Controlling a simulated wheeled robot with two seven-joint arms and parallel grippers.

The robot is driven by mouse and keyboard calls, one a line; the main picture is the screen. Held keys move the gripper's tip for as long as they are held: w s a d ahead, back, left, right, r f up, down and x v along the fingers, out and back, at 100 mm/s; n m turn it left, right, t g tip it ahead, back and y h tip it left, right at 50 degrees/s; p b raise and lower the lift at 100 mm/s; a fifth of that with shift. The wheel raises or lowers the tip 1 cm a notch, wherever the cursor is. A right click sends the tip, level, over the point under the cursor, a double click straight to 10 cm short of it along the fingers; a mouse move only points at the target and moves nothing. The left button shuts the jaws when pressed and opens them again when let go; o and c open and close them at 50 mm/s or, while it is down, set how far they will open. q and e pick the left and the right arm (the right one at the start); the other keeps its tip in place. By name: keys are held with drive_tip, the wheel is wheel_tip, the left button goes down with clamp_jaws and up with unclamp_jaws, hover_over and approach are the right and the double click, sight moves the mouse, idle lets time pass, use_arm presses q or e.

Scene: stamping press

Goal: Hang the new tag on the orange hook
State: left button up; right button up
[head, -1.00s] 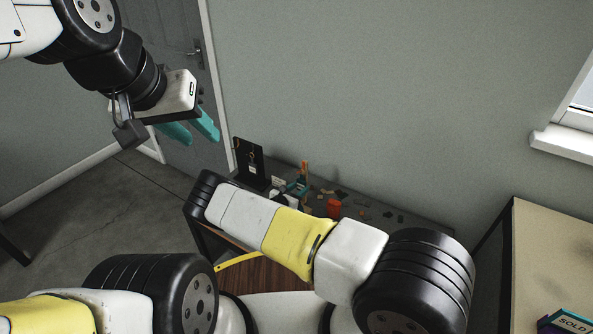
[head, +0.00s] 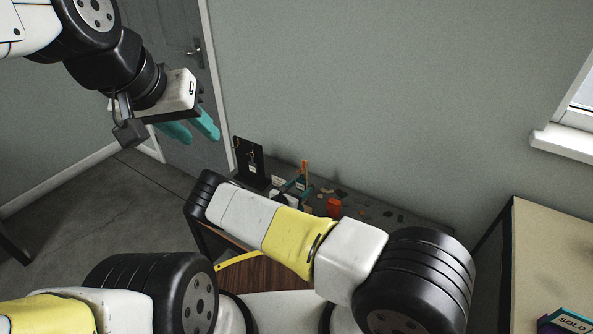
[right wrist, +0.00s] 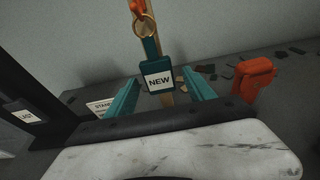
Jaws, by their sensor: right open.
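The new tag (right wrist: 158,80) is a teal holder with a white label reading "NEW". In the right wrist view it hangs upright below a brass ring (right wrist: 145,25). The ring's top meets the orange hook (right wrist: 137,6) on a wooden post (right wrist: 166,98); the hook is cut by the picture's edge. My right gripper (right wrist: 160,92) is open, with one teal finger on each side of the tag and a visible gap to each. In the head view my forearm hides most of this gripper. My left gripper (head: 198,137) is open and empty, high at the left.
A black board (head: 248,163) with a hanging tag stands left of the post. A red-orange object (right wrist: 255,78) stands to the right. Several small scraps lie on the dark table (head: 425,228). A beige table (head: 550,235) is at the right.

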drive_tip(key=shift+s, duration=0.1)
drive_tip(key=shift+v, duration=3.9)
